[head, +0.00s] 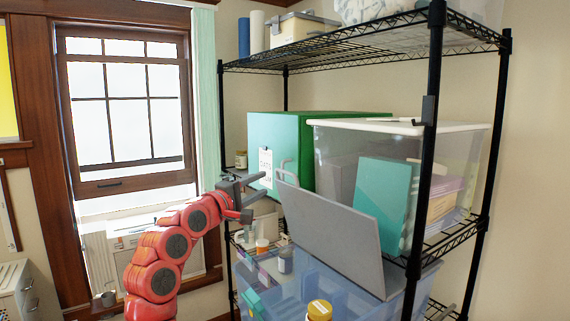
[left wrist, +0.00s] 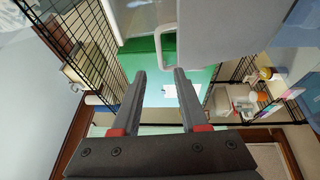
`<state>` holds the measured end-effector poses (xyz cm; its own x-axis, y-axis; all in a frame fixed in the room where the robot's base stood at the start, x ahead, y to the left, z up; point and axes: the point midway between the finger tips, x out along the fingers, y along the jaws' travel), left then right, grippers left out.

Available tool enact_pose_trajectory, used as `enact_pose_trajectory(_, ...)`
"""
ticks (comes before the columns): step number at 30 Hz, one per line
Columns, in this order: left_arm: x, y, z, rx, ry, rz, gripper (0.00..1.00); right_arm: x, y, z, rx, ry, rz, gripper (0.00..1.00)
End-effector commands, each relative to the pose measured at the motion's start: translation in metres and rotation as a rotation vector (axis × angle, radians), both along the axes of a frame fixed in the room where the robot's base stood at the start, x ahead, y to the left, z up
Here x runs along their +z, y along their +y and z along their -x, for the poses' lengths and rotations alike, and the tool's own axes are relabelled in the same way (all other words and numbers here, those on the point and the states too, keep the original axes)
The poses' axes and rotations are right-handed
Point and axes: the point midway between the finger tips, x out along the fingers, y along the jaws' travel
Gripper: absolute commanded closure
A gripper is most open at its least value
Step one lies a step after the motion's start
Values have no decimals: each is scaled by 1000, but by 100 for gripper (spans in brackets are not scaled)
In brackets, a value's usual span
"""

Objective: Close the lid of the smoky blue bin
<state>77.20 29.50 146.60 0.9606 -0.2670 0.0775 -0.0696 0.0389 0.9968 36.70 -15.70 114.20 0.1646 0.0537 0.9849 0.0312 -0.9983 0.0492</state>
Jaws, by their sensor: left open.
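The smoky blue bin (head: 345,302) is a see-through blue tub on the rack's lower shelf, with small jars and boxes inside. Its grey lid (head: 336,236) stands open, tilted up, with a pale loop handle (head: 284,172) at its upper left corner. In the left wrist view the lid (left wrist: 218,28) and its handle (left wrist: 158,38) show at the top, just beyond my fingertips. My left gripper (head: 257,196) is open and empty, left of the lid and close to the handle; it also shows in the left wrist view (left wrist: 158,74). My right gripper is out of view.
Black rack posts (head: 425,140) flank the shelves. A window (head: 125,105) is at the left.

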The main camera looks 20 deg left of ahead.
Motion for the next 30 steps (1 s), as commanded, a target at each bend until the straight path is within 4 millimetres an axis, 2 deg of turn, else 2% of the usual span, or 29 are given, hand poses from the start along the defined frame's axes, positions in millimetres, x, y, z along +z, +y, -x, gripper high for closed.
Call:
enact_pose_trajectory(1,9,-5,-12,-5,2,4,56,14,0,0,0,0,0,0)
enact_pose_trajectory(6,12,-14,-50,-2,2,6,56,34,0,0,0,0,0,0)
enact_pose_trajectory(12,12,-25,-86,-1,1,2,56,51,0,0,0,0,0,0)
enact_pose_trajectory(15,12,-26,-98,0,-1,4,56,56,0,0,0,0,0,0)
enact_pose_trajectory(21,10,-30,-112,1,0,1,56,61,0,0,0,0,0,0)
enact_pose_trajectory(30,9,-31,-114,2,0,-2,56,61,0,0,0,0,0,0)
